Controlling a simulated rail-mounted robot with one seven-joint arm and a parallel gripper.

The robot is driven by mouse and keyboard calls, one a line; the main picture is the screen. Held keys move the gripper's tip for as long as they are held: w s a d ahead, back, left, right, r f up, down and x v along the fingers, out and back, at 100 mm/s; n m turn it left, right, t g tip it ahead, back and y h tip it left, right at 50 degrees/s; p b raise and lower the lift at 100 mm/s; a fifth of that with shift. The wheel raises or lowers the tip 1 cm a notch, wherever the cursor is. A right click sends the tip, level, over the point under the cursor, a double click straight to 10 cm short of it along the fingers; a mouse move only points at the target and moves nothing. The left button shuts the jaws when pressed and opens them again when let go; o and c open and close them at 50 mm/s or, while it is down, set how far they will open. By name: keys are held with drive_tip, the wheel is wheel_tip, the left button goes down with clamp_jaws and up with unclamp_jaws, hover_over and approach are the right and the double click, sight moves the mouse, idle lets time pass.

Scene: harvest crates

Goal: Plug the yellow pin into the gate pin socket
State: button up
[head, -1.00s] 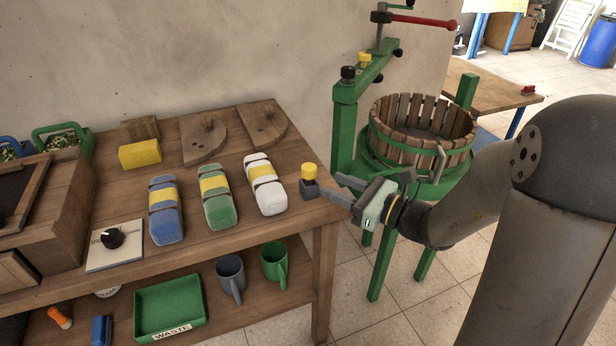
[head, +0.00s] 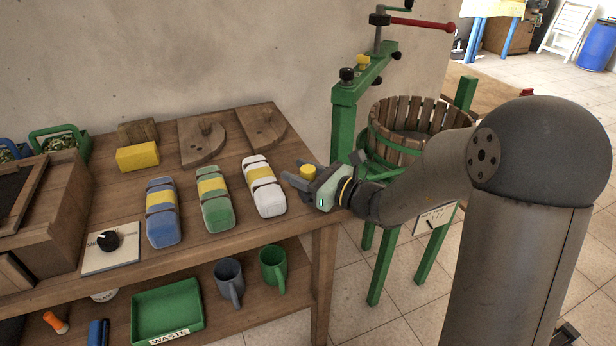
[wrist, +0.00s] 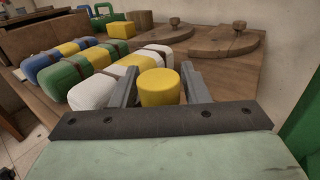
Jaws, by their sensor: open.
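The yellow pin (head: 307,171), with a round yellow head, stands at the right front corner of the wooden bench. It also shows in the wrist view (wrist: 159,87). My gripper (head: 303,174) is open, with one finger on each side of the yellow head. In the wrist view a small gap shows beside the head, and I cannot tell whether either finger touches it. The pin's lower part is hidden by my gripper. I cannot make out for certain which part is the gate pin socket; the green press frame (head: 343,125) carries a black knob and a yellow knob on its beam.
White (head: 264,188), green (head: 215,200) and blue (head: 163,213) cases with yellow bands lie left of my gripper. A slatted wooden tub (head: 402,142) stands behind my arm. Wooden boards lie at the bench's back. Mugs and a green waste tray (head: 168,310) are on the lower shelf.

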drive_tip(key=c, duration=0.7)
drive_tip(key=shift+c, duration=0.2)
drive_tip(key=shift+r, duration=0.1)
drive_tip(key=shift+r, duration=0.25)
drive_tip(key=r, duration=0.2)
drive_tip(key=r+p, duration=0.1)
drive_tip(key=shift+s+d+r, duration=0.1)
drive_tip(key=shift+s+r, duration=0.1)
drive_tip(key=shift+s, duration=0.05)
drive_tip(key=s+d+r+p, duration=0.2)
drive_tip(key=s+d+r, duration=0.2)
drive_tip(key=s+r, duration=0.5)
drive_tip(key=s, duration=0.4)
drive_tip(key=shift+p, duration=0.4)
drive_tip(key=shift+r, duration=0.15)
